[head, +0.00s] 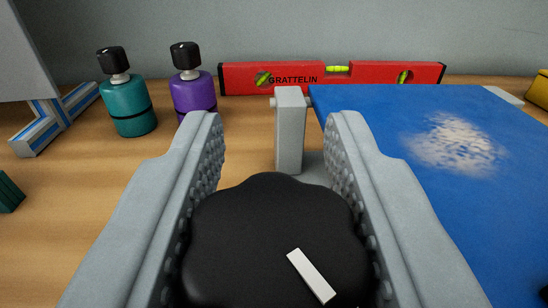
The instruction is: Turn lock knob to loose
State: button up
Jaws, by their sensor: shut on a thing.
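The lock knob (265,235) is black with a lobed edge and fills the lower middle of the head view. A short white mark on its top slants from upper left to lower right. My gripper (272,145) has one grey finger on each side of the knob, with studded pads against its sides. It is shut on the knob. The knob's underside and its mount are hidden.
A grey post (290,130) stands just beyond the knob, beside a blue panel (370,120) with a pale worn patch. Teal (130,105) and purple (193,93) bottles stand at left. A red level (300,76) lies behind.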

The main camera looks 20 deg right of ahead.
jog(key=shift+a+n+t+y, duration=0.1)
jog(key=shift+n+t+y, duration=0.25)
jog(key=shift+n+y, duration=0.65)
jog(key=shift+a+n+t+y, duration=0.1)
jog(key=shift+n+t+y, duration=0.4)
jog(key=shift+y, duration=0.9)
jog(key=shift+n+y, duration=0.3)
jog(key=shift+y, duration=0.1)
jog(key=o, duration=1)
jog(key=shift+r, duration=0.1)
notch_tip(320, 180, up, 10)
jog(key=shift+w+f, duration=0.1)
jog(key=shift+c, duration=0.2)
